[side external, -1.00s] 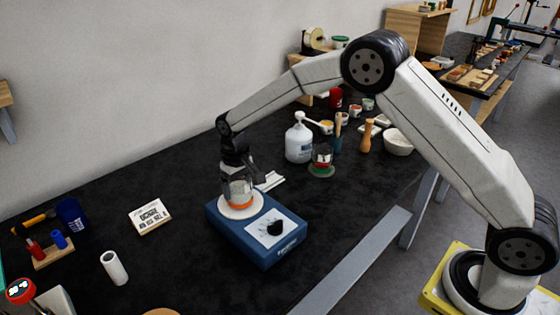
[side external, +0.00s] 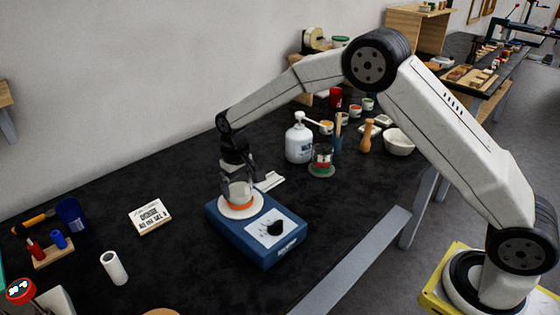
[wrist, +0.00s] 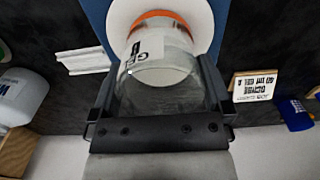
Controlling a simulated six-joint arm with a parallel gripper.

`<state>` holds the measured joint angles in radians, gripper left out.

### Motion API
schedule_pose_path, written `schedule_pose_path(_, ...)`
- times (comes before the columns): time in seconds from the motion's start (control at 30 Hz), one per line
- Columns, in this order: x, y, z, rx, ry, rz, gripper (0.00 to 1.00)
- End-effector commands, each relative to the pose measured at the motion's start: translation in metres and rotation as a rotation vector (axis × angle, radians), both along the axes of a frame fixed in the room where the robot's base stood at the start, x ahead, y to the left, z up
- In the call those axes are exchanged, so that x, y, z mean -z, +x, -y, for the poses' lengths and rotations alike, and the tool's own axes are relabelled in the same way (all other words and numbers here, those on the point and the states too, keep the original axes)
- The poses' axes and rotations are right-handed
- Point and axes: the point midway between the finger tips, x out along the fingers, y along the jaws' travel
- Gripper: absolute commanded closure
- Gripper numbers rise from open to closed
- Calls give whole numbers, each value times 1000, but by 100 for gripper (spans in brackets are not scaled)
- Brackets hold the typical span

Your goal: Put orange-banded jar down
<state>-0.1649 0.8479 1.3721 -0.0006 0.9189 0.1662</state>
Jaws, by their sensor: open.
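The orange-banded jar (side external: 240,194) is clear glass with an orange band near its base. It stands upright on the round white plate (side external: 226,212) of a blue device (side external: 258,252). In the wrist view the jar (wrist: 157,62) sits between the fingers of my gripper (wrist: 158,88), with lettering on its side and the white plate (wrist: 203,22) beneath it. My gripper (side external: 239,180) is open around the upper part of the jar, pointing down from above. The jar's top is partly hidden by the gripper in the side view.
A white pump bottle (side external: 299,140) and a green-based jar (side external: 321,163) stand behind to the right. A small lettered sign (side external: 150,216) lies left of the device, and a white tube (side external: 114,268) stands front left. Dark tabletop between them is clear.

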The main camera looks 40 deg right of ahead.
Motion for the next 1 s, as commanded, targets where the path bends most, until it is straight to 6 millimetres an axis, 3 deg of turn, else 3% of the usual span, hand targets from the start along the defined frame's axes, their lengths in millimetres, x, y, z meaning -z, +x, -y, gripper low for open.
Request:
schedule_pose_path(0.6, -92, 0, 0, 0, 0, 5, 0)
schedule_pose_path(0.8, -109, 0, 0, 0, 0, 1, 0)
schedule_pose_path(1.0, -114, 0, 0, 0, 0, 1, 0)
